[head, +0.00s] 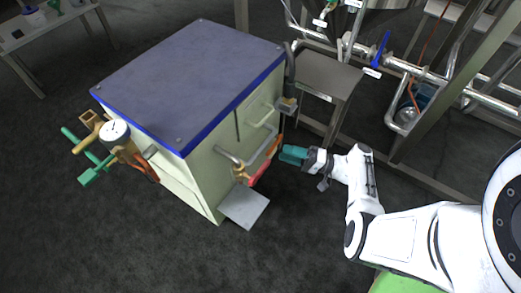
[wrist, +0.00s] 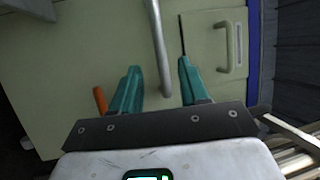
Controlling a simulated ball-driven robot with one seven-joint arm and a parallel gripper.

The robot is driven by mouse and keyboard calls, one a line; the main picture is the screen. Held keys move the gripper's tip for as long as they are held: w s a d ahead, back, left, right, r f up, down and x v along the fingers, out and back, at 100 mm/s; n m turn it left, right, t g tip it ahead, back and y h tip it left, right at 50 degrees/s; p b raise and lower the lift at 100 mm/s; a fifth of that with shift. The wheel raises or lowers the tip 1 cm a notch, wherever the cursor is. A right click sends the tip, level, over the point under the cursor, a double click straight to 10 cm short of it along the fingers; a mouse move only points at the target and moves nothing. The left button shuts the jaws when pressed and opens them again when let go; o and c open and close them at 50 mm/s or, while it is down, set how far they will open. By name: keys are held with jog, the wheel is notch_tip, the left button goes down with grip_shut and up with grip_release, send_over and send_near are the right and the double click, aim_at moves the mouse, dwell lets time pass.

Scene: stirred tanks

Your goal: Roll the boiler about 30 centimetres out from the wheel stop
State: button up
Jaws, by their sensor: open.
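The boiler (head: 190,75) is a cream cabinet with a blue-edged grey top, standing upright on the dark floor. A grey bar handle (head: 232,158) sticks out from its front; it also shows in the wrist view (wrist: 157,45). My gripper (head: 284,153) is open at the boiler's front, near the handle. In the wrist view my teal fingers (wrist: 158,66) lie on either side of the bar in the picture; I cannot tell whether they touch it. A flat grey plate (head: 244,207) lies at the boiler's foot; I cannot tell if it is the wheel stop.
A gauge (head: 115,131) and green-handled valves stick out from the boiler's left side. A grey stand (head: 327,75) and steel pipework (head: 430,75) are close on the right. A bench (head: 35,32) stands at the far left. The floor in front is clear.

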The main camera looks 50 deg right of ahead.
aim_at(262, 146)
jog(key=x, duration=0.9)
jog(key=shift+w+a+f, duration=0.1)
jog(key=shift+w, duration=0.05)
grip_shut()
